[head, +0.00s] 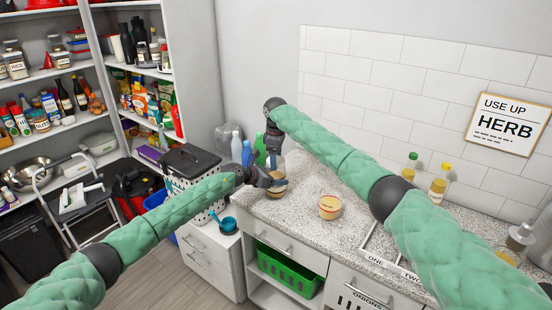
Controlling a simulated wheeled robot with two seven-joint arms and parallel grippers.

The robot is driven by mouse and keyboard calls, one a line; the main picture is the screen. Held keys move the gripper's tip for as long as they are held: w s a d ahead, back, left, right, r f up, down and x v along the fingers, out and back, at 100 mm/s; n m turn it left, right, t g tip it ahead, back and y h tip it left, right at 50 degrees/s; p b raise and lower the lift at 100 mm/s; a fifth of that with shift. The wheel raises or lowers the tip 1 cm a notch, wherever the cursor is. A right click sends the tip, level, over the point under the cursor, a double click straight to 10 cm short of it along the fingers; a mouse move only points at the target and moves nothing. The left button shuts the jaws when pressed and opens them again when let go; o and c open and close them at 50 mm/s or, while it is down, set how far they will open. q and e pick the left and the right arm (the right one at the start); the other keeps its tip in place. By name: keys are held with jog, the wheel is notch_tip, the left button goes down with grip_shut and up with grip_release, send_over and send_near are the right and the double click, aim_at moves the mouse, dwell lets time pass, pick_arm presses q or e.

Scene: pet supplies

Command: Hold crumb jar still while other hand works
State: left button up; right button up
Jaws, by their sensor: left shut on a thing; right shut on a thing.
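The crumb jar (279,183), small with tan contents, stands on the speckled counter near its left end. My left gripper (268,181) reaches in from the left and is shut on the jar's side, low down. My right gripper (274,150) points down directly above the jar and is shut at its top. The fingers hide most of what the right gripper holds, and I cannot tell a lid from the jar's upper part. The jar looks upright.
A tan tub (330,207) with a label stands to the right on the counter (305,185). Several bottles (247,150) stand behind and left of the jar.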

jog(key=m, duration=0.5)
jog(key=o, duration=1.2)
jog(key=shift+c, duration=0.2)
notch_tip(320, 180, up, 12)
jog(key=shift+w, duration=0.1)
pick_arm(q)
jog(key=o, duration=1.9)
jog(key=shift+o, duration=0.2)
jog(key=shift+a, duration=0.15)
pick_arm(e)
jog(key=shift+f, duration=0.1)
